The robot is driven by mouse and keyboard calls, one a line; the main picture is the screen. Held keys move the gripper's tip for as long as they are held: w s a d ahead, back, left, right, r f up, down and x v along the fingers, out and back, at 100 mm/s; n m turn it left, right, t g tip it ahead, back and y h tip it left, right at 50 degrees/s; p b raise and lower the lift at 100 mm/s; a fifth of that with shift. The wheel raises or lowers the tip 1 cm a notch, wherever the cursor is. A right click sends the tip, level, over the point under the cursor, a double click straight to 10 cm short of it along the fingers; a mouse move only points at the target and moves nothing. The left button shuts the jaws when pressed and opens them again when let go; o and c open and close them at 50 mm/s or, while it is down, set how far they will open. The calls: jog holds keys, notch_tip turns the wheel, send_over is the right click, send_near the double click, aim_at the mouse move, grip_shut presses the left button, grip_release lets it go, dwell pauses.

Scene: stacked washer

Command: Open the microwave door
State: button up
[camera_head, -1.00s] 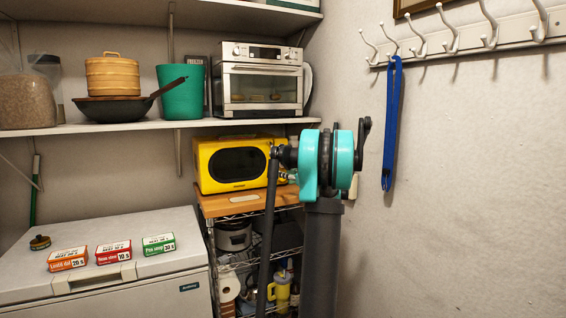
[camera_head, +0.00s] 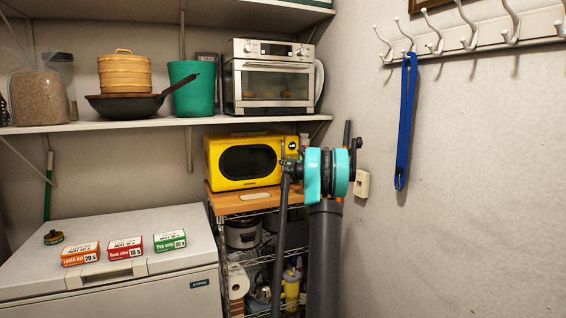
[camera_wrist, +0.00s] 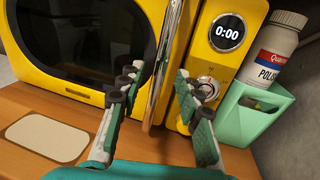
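The yellow microwave (camera_head: 222,181) stands on a wooden-topped rack, its dark-windowed door (camera_wrist: 85,38) shut. In the wrist view a chrome vertical handle (camera_wrist: 166,60) runs along the door's right edge. The control panel (camera_wrist: 212,62) beside it has a display reading 0:00 and a dial. My gripper (camera_wrist: 158,92) is open, with one finger on each side of the handle's lower part; I cannot tell whether either finger touches it. In the head view my arm covers the microwave's right side and hides the gripper.
A green holder (camera_wrist: 250,112) with a white bottle (camera_wrist: 281,48) stands close right of the microwave. A toaster oven (camera_head: 268,112) sits on the shelf above. A white freezer (camera_head: 110,236) with several small boxes stands at left. The wall is close on the right.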

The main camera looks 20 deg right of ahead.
jog(key=shift+x, duration=1.6)
grip_shut()
